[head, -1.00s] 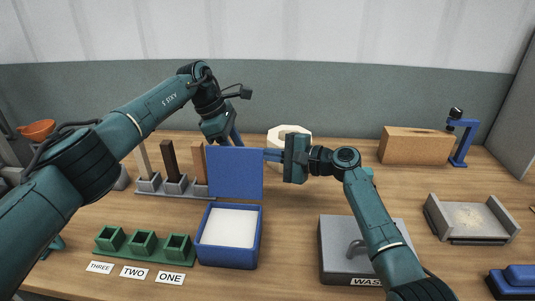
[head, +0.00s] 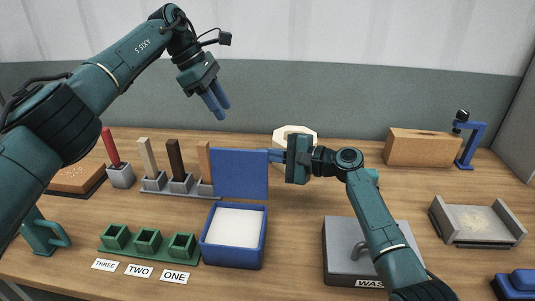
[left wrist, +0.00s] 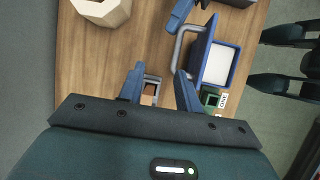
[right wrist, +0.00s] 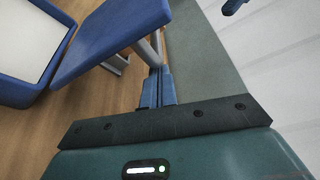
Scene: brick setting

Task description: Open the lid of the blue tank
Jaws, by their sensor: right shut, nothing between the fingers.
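The blue tank (head: 234,259) stands on the table with white contents (head: 236,227). Its blue lid (head: 241,175) stands up, about upright, at the tank's back edge, so the tank is open on top. The lid's grey handle (left wrist: 178,48) shows behind it in the left wrist view. My right gripper (head: 276,156) is shut with nothing in it, its fingers at the lid's right edge by the handle; I cannot tell whether they touch. In the right wrist view its fingers (right wrist: 158,86) are together. My left gripper (head: 217,101) is raised above and behind the lid, open and empty.
A green three-cup holder (head: 148,244) with number cards stands left of the tank. A row of upright blocks (head: 177,164) is behind it. A white polygonal object (head: 293,136) is behind my right gripper. A grey box (head: 340,250) marked "WAS" lies under my right arm.

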